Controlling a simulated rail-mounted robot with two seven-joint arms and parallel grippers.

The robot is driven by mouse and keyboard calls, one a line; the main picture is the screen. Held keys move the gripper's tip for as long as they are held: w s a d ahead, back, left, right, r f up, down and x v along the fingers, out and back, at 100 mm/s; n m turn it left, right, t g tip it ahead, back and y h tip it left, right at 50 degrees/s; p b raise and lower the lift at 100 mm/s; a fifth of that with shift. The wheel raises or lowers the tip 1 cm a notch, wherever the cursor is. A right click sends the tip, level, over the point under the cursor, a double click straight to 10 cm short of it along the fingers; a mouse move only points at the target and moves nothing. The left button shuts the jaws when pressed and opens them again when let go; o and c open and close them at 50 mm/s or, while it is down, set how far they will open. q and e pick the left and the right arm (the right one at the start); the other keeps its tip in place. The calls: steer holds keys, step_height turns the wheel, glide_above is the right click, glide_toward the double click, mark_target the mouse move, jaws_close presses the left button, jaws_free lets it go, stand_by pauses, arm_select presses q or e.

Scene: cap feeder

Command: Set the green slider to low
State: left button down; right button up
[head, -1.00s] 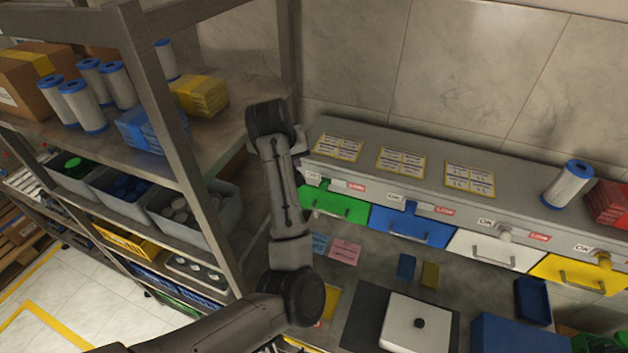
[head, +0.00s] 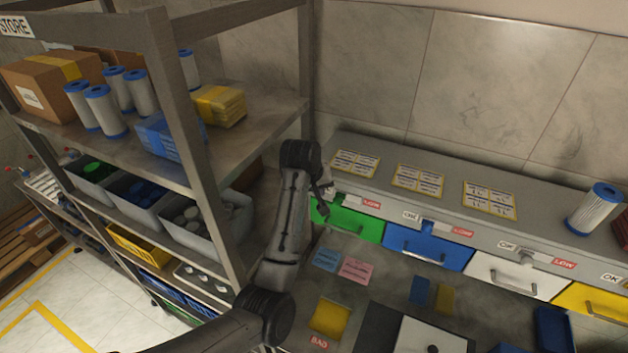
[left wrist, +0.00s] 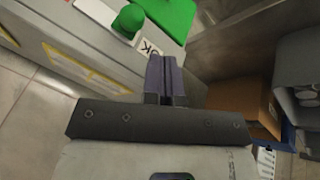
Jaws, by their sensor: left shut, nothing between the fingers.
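The green drawer (head: 347,223) is at the left end of the drawer row under the grey shelf. Its green slider knob (left wrist: 128,21) shows in the left wrist view, close beside the white OK label (left wrist: 149,48). In the head view my gripper hides the knob, and the red LOW label (head: 371,204) shows to the right. My left gripper (head: 326,203) is at the left end of the green drawer's label strip. In the left wrist view its fingers (left wrist: 166,72) are shut and empty, pointing towards the OK label; contact cannot be told. My right gripper is not in view.
A storage rack (head: 190,130) with boxes, filters and bins stands close left of my left arm. The blue drawer (head: 428,247) and white drawer (head: 512,277) continue to the right. Cards (head: 356,163) lie on the shelf top. A white filter (head: 595,210) stands at the right.

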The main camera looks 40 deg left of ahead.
mark_target(345, 200)
arm_select(q)
steer(key=shift+w+d+f+p, duration=0.45)
steer(key=shift+w+f, duration=0.2)
steer(key=shift+f, duration=0.2)
steer(key=shift+w+d+f+p, duration=0.35)
steer(key=shift+w+d+f, duration=0.25)
steer(key=shift+f, duration=0.25)
steer(key=shift+w, duration=0.1)
steer(key=d, duration=0.2)
steer(key=w+d, duration=0.1)
steer(key=d, duration=0.1)
steer(key=shift+w+d, duration=0.1)
steer(key=shift+w, duration=0.1)
steer(key=shift+s+r, duration=0.1)
steer(key=shift+r, duration=0.05)
